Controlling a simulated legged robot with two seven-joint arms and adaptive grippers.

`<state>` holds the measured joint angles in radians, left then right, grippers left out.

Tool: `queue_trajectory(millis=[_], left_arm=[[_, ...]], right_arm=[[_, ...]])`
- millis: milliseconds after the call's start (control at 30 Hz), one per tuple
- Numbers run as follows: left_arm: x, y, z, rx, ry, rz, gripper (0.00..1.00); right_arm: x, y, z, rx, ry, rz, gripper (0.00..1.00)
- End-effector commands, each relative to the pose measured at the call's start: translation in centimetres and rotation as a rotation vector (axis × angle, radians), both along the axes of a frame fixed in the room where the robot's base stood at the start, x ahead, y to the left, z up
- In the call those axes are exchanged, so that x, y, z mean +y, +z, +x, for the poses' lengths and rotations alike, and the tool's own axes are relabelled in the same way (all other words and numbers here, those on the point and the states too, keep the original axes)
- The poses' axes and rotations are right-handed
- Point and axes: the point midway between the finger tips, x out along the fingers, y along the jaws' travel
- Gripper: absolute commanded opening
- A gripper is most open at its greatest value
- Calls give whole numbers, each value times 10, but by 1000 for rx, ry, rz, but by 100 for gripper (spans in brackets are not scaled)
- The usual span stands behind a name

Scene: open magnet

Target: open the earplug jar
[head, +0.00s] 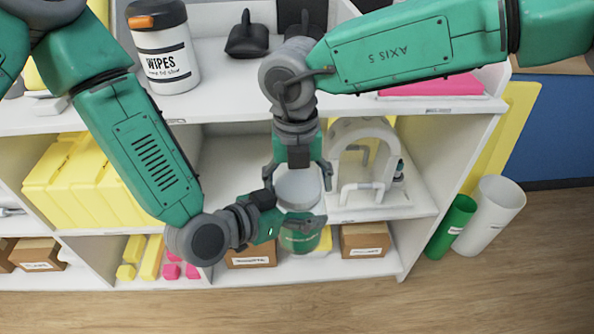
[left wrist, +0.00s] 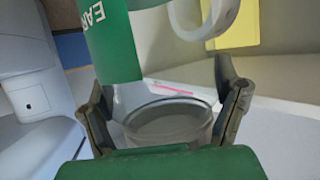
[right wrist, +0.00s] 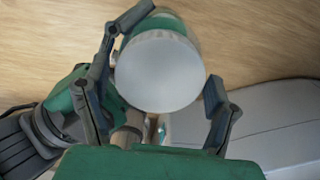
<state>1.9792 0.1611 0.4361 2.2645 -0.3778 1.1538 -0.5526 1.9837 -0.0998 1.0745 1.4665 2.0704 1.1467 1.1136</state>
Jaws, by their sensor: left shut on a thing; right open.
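The earplug jar (head: 300,240) has a green label and a pale grey lid (head: 298,188). It is held in front of the shelf unit. My left gripper (head: 292,208) is shut on the jar's body from the left. In the left wrist view the green-labelled jar (left wrist: 115,45) and a clear glass part show between the fingers. My right gripper (head: 298,174) points down from above, open, with its fingers on either side of the lid. In the right wrist view the round lid (right wrist: 160,70) faces the camera, with a gap before the right finger.
A wipes tub (head: 162,50) stands on the top shelf. Cardboard boxes (head: 365,240) sit below. Two bins, one white (head: 490,215), stand on the floor at right.

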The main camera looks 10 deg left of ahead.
Motion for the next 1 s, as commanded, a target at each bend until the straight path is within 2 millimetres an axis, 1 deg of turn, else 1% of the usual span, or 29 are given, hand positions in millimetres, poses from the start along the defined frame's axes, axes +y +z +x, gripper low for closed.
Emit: queue_trajectory(millis=[233,267,300,367,567,633,800,900,1000], left_arm=[[0,1,0,-2,0,-1,3],[0,1,0,-2,0,-1,3],[0,1,0,-2,0,-1,3],[0,1,0,-2,0,-1,3],[0,1,1,-2,0,-2,3],[0,1,0,-2,0,-2,3],[0,1,0,-2,0,-2,2],[0,1,0,-3,0,-1,2],[0,1,0,-3,0,-1,2]], right_arm=[[0,-1,0,0,0,0,79],[0,-1,0,0,0,0,68],[0,-1,0,0,0,0,54],[0,-1,0,0,0,0,34],[0,-1,0,0,5,1,33],[0,-1,0,4,52,2,33],[1,-1,0,8,234,1,33],[1,-1,0,6,268,0,33],[1,0,0,6,267,0,33]])
